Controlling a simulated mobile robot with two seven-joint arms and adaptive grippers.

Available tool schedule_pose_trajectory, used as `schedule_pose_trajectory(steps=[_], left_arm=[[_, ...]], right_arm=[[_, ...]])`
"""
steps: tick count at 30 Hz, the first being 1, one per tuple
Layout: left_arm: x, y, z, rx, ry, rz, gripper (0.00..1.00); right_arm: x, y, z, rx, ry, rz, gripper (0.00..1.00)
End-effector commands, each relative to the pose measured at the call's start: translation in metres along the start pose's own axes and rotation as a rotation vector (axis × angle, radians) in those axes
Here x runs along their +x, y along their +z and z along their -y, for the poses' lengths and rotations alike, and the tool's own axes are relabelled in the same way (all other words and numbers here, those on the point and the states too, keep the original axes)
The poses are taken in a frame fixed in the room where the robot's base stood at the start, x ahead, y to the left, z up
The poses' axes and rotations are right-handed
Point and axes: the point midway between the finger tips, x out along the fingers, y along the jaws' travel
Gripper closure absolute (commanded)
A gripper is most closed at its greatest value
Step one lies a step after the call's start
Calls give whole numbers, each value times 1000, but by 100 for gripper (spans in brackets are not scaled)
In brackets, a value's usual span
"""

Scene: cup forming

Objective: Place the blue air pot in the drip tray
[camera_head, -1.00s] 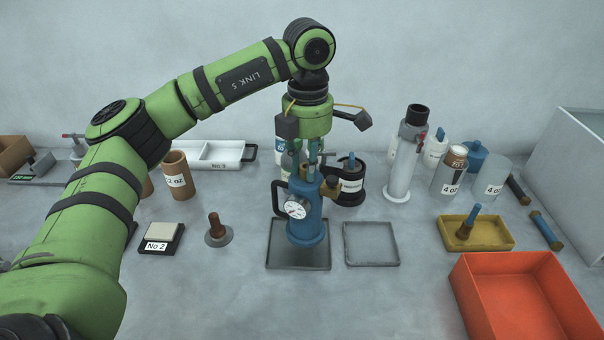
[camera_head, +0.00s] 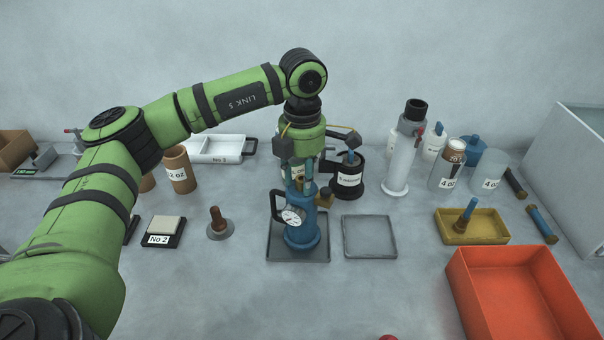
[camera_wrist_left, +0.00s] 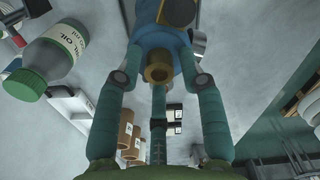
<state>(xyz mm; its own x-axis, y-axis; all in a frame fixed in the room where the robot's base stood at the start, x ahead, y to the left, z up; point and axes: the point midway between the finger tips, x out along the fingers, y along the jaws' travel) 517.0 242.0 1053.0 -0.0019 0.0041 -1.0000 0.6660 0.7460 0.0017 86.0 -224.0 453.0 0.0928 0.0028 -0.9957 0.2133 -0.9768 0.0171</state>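The blue air pot (camera_head: 303,232) is upright, with a white dial gauge on its front and a black handle at its left. It is in the dark, shallow drip tray (camera_head: 272,254) at the middle of the table; whether its base touches the tray floor is hard to tell. My left gripper (camera_head: 305,186) comes down from above with its teal fingers on both sides of the pot's top. In the left wrist view the fingers (camera_wrist_left: 160,79) hold the blue pot (camera_wrist_left: 158,42) beside its brass fitting. My right gripper is not in view.
A second, lighter shallow tray (camera_head: 370,253) lies just right. Behind stand a black labelled container (camera_head: 348,180) and a tall grey cylinder (camera_head: 399,165). A yellow tray (camera_head: 488,232) and a red-orange bin (camera_head: 462,280) are at right. A brown-handled tamper (camera_head: 217,222) stands at left.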

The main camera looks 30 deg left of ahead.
Motion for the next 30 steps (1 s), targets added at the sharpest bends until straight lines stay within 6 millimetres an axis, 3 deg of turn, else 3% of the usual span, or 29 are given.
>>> schedule_pose_trajectory(steps=[9,14,24,30], left_arm=[[-1,0,0,0,0,0,51],[-12,1,0,0,2,3,51],[-83,2,0,1,3,5,51],[-115,0,0,0,2,1,51]], right_arm=[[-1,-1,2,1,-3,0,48],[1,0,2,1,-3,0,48],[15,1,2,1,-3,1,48],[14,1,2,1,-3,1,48]])
